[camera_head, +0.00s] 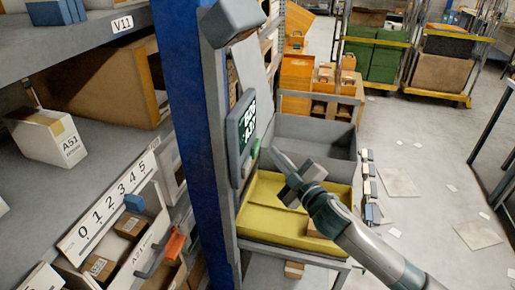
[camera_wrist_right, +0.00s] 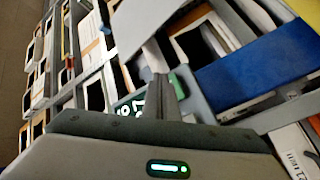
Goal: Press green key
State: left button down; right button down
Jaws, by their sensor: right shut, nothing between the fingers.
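A grey panel (camera_head: 236,140) with a dark screen and pale lettering is fixed to the side of the blue rack post. The green key (camera_head: 255,148) sticks out from its right edge, low down. My right gripper (camera_head: 274,152) is shut and empty, its tips just right of the green key with a small gap in this view. In the right wrist view the shut fingers (camera_wrist_right: 160,78) lie over the panel (camera_wrist_right: 196,98), and the green key (camera_wrist_right: 178,87) shows right beside them. My left gripper is in neither view.
A yellow tray (camera_head: 259,222) and a grey bin (camera_head: 318,128) stand below and behind my right gripper. The blue post (camera_head: 181,110) and shelves with boxes fill the left. Carts with green and brown crates (camera_head: 386,62) stand at the back; papers lie on the floor.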

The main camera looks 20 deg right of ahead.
aim_at(259, 145)
jog(key=shift+w+a, duration=0.35)
jog(key=shift+a, duration=0.2)
dwell(1.4)
jog(key=shift+w+a+r, duration=0.1)
jog(key=shift+a, duration=0.05)
dwell(0.3)
jog(key=shift+w+a+p, duration=0.15)
jog(key=shift+a+p, duration=0.05)
jog(key=shift+p, duration=0.1)
jog(key=shift+w+a, duration=0.3)
jog(key=shift+a, duration=0.1)
dwell(1.0)
jog(key=shift+s+d, duration=0.1)
jog(key=shift+d, duration=0.05)
jog(key=shift+s+d+p, duration=0.3)
jog(key=shift+s+d, duration=0.15)
jog(key=shift+d, duration=0.15)
dwell(0.5)
jog(key=shift+s+d, duration=0.75)
jog(key=shift+d, duration=0.25)
jog(key=shift+s+d, duration=0.75)
jog(key=shift+d, duration=0.25)
